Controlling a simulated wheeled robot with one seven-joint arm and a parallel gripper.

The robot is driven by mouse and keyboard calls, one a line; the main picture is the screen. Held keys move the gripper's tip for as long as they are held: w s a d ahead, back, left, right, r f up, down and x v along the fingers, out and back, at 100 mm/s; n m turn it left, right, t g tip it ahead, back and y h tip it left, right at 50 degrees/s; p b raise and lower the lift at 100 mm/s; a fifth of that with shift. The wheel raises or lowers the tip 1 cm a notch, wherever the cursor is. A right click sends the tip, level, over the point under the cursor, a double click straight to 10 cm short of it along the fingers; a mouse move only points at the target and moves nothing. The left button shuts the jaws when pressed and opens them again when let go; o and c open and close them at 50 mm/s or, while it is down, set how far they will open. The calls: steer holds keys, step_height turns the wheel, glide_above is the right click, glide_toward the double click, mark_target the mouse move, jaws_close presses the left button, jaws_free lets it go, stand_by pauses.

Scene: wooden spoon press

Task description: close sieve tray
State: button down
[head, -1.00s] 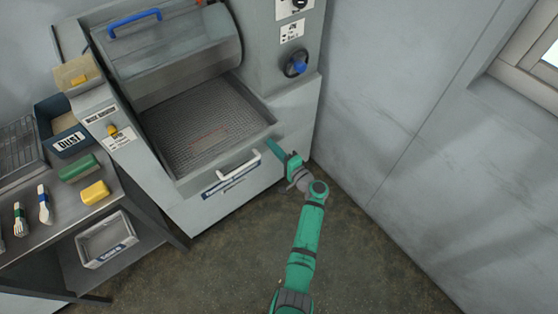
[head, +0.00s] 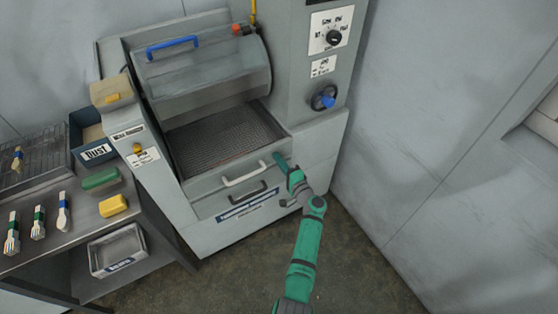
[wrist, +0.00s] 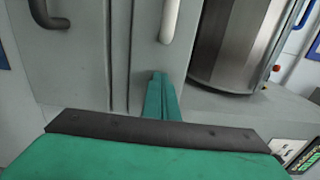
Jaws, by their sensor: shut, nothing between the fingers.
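The sieve tray (head: 225,139) is a grey tray with a dark mesh floor, set in the grey machine below its drum. Its front carries a white bar handle (head: 246,175), which also shows at the top of the wrist view (wrist: 169,20). In the head view the tray front looks close to level with the panel below; I cannot tell if any gap is left. My gripper (head: 279,160) is shut and empty at the right end of the tray front, right of the handle. In the wrist view its green fingers (wrist: 159,88) point at the front; contact is unclear.
A lower drawer with a dark handle (head: 247,195) sits under the tray. The metal drum (head: 205,75) with a blue handle is above. A side bench (head: 85,215) at left holds a dust bin (head: 95,152), utensils and blocks. Grey wall is right; floor in front is clear.

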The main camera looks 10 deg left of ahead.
steer(key=shift+w+a+r, duration=0.15)
steer(key=shift+a+r, duration=0.1)
steer(key=v, duration=1.4)
steer(key=shift+d+f, duration=0.25)
steer(key=s+d+f+g+h, duration=0.15)
steer(key=s+f+h, duration=0.25)
steer(key=s+f, duration=0.45)
steer(key=s+d+f+h, duration=0.25)
steer(key=s+f, duration=0.35)
steer(key=s, duration=0.6)
steer(key=s+d+r+n+h, duration=0.1)
steer(key=s+d+n+h, duration=0.15)
steer(key=s, duration=0.65)
steer(key=s+d+r+n+t+h, duration=0.1)
steer(key=s+r+n+h, duration=0.2)
steer(key=s+r, duration=0.8)
steer(key=s+a+r+n+t, duration=0.1)
steer(key=s+r+n, duration=0.3)
steer(key=r, duration=1)
steer(key=s+t, duration=0.1)
steer(key=s, duration=0.2)
steer(key=shift+r+t, duration=0.3)
steer(key=shift+t, duration=0.05)
